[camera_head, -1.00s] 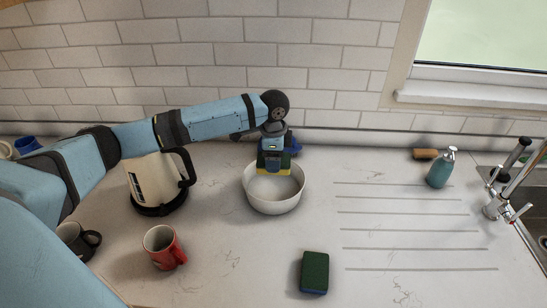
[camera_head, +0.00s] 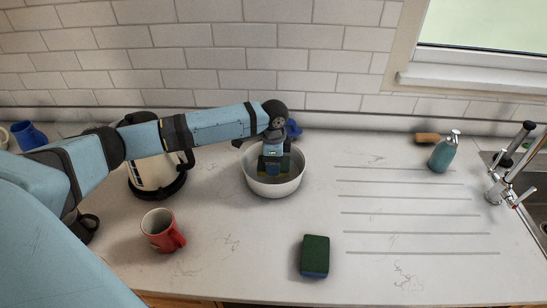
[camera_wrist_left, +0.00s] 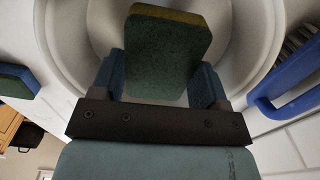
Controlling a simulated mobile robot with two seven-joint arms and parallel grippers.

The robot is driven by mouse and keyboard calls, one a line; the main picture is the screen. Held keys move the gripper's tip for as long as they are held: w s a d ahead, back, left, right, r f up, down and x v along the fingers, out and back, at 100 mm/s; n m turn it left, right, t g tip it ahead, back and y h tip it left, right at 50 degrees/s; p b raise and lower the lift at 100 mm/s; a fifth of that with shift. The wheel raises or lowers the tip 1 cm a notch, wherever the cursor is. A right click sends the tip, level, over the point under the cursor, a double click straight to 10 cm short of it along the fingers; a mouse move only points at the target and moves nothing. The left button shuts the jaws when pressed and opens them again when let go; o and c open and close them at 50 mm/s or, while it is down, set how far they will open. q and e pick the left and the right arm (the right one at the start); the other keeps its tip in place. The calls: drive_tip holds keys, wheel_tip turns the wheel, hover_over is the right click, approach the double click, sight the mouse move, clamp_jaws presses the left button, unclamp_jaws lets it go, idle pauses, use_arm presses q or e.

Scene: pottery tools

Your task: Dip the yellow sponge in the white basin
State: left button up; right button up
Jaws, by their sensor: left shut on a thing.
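The white basin (camera_head: 256,186) stands on the counter near the wall, and its rim also curves around the left wrist view (camera_wrist_left: 58,45). My left gripper (camera_head: 273,167) points down inside the basin's opening. It is shut on the yellow sponge (camera_wrist_left: 165,55), which has a dark green face and a yellow edge. The sponge is upright between the fingers, low in the basin. In the head view the gripper and the basin wall hide most of it. I cannot tell whether it touches the basin floor. My right gripper is not in view.
A green and blue sponge (camera_head: 315,254) lies at the front of the counter. A red mug (camera_head: 160,231) and a kettle (camera_head: 150,172) stand to the left. A blue brush (camera_wrist_left: 292,92) lies beside the basin. A teal soap bottle (camera_head: 442,154) is right, near the sink tap.

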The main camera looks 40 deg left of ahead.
use_arm(q)
drive_tip(key=shift+f, duration=0.25)
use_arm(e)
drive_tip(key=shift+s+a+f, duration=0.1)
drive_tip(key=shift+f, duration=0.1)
use_arm(q)
drive_tip(key=shift+f, duration=1.1)
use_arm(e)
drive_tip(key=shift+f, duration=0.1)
use_arm(q)
drive_tip(key=shift+r, duration=0.1)
idle(0.8)
wheel_tip(320, 180, up, 3)
drive_tip(key=p, duration=0.3)
drive_tip(key=shift+r, duration=0.1)
wheel_tip(320, 180, up, 2)
drive_tip(key=p, duration=0.2)
drive_tip(key=shift+p, duration=0.3)
wheel_tip(320, 180, up, 3)
drive_tip(key=p, duration=0.3)
drive_tip(key=shift+r+p, duration=0.75)
drive_tip(key=shift+r, duration=0.35)
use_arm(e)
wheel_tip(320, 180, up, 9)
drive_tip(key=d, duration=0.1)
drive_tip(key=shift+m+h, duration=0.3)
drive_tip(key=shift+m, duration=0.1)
